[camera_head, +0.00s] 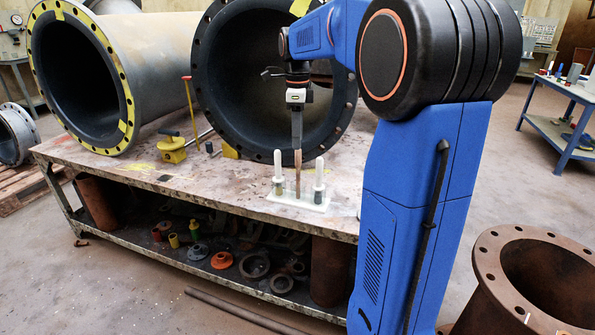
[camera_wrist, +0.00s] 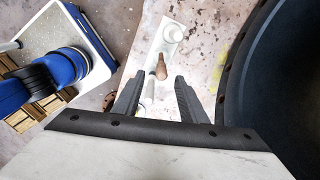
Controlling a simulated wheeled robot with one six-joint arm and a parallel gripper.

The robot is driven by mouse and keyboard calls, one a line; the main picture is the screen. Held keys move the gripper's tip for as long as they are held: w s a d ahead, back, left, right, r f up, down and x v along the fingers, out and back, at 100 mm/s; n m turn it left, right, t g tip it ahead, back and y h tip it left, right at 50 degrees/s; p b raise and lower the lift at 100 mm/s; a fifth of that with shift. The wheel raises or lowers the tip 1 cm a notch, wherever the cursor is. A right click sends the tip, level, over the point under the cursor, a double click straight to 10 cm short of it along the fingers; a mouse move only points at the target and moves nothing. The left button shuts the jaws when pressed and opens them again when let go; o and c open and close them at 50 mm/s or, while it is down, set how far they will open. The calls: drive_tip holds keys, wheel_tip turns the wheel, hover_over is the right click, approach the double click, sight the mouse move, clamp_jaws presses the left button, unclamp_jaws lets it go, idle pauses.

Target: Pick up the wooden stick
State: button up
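The wooden stick (camera_head: 298,172) is brown and upright in a white holder (camera_head: 282,198) near the front edge of the workbench. It stands between two white-topped, dark-bodied items (camera_head: 278,172) (camera_head: 319,178) in the same holder. My gripper (camera_head: 297,150) points down right above the stick. In the wrist view, the two dark fingers of my gripper (camera_wrist: 160,76) are apart. The stick (camera_wrist: 161,66) shows end-on beyond them, around the gap between the tips. I cannot tell whether the fingertips overlap the stick's top in height.
The workbench (camera_head: 150,170) carries two large flanged pipes (camera_head: 85,80) (camera_head: 232,55) close behind my gripper. A yellow tool (camera_head: 172,149) sits to the left. A rusty flanged pipe (camera_head: 490,285) stands at the lower right. Bench surface left of the holder is clear.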

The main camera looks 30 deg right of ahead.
sight(298, 166)
drive_tip(key=shift+d+f, duration=0.2)
drive_tip(key=shift+f, duration=3.6)
clamp_jaws()
